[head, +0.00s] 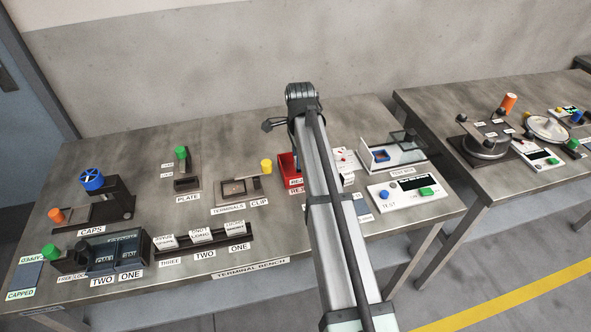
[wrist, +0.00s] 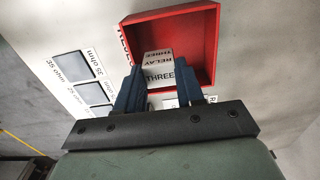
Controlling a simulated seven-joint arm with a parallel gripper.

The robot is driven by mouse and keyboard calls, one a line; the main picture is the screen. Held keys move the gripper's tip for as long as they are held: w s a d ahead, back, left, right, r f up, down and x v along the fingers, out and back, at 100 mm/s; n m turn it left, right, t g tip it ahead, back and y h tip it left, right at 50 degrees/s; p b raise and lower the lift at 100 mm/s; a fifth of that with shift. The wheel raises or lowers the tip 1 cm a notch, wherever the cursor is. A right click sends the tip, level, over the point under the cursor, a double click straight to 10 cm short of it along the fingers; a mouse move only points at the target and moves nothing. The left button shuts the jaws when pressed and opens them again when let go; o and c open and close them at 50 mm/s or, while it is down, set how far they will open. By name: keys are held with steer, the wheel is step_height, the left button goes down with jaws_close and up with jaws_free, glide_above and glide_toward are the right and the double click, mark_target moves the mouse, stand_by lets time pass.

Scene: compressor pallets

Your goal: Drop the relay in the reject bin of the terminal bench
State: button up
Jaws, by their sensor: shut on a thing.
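The relay (wrist: 158,60), a white block marked RELAY THREE, is between the blue fingers of my gripper (wrist: 160,84) in the wrist view. The gripper is shut on it. The reject bin (wrist: 213,45) is a red open box; in the wrist view the relay and fingertips overlap its near side and opening. How high the relay is above the bin floor I cannot tell. In the head view the red bin (head: 285,165) stands on the terminal bench (head: 130,165), partly covered by my arm. My arm hides the gripper and relay there.
Right of the bin are a clear-lidded box (head: 393,154) and a white test panel (head: 405,191). Left of it is the terminals fixture (head: 238,188) with a yellow knob. A slotted rack (head: 205,240) stands at the front.

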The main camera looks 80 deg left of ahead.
steer(key=shift+f, duration=0.15)
steer(key=o, duration=1.1)
step_height(320, 180, up, 14)
steer(key=shift+f, duration=0.1)
stand_by(0.5)
